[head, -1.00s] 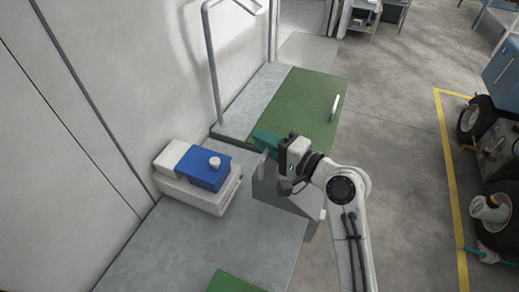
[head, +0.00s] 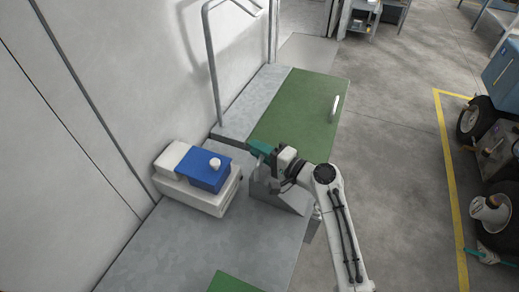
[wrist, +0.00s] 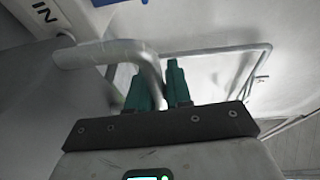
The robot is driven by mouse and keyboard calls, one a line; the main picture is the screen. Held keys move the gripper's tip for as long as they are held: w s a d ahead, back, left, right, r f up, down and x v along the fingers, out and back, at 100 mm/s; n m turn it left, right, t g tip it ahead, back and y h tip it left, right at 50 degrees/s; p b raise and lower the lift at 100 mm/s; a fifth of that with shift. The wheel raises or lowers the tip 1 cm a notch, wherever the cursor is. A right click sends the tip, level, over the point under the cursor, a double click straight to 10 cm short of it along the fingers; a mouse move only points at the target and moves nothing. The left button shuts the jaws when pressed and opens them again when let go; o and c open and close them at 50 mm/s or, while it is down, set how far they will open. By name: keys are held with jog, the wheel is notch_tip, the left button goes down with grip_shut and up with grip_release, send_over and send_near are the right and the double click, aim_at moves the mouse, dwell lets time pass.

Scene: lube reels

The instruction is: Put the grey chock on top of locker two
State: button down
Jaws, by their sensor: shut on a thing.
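The grey chock (head: 279,196) is a wedge-shaped block below my gripper (head: 260,148) in the head view. My gripper has green fingers and is shut on the chock; in the wrist view the fingers (wrist: 158,85) close around a bent grey bar (wrist: 120,52), which looks like its handle. The chock overlaps the right edge of a grey metal top (head: 170,250); I cannot tell whether it touches it. This top may be locker two, but no number is readable. My arm hides part of the chock.
A white case with a blue box (head: 206,169) stands left of the chock, near the wall. A green panel (head: 299,112) with a white handle lies beyond. A bent rail (head: 212,62) rises by the wall.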

jog(key=c, duration=1.4)
grip_release()
jog(key=shift+f, duration=0.15)
jog(key=o, duration=0.4)
jog(key=shift+c, duration=0.2)
jog(key=b+v, duration=0.1)
jog(key=v, duration=1.1)
jog(key=s+f+n+g+h, duration=0.1)
jog(key=s+f, duration=0.1)
jog(key=s+d+f+h, duration=0.1)
jog(key=s+f, duration=0.2)
jog(key=s+d+f+n+g+h, duration=0.1)
jog(key=s+f, duration=0.1)
jog(key=shift+s+d+f+n+g, duration=0.2)
jog(key=shift+n+g, duration=0.1)
jog(key=s+d+f+n+g+h, duration=0.1)
jog(key=s+d+f+g+h, duration=0.1)
jog(key=s+d, duration=0.4)
jog(key=s+d+f+n+g+h, duration=0.1)
jog(key=s+d+h, duration=0.4)
jog(key=s, duration=0.7)
jog(key=s+d+f+n+g+h, duration=0.2)
jog(key=s+d, duration=0.4)
jog(key=s, duration=0.3)
jog(key=shift+s+d+f+g+h, duration=0.35)
jog(key=shift+f+g+h, duration=0.2)
jog(key=shift+g+h, duration=0.4)
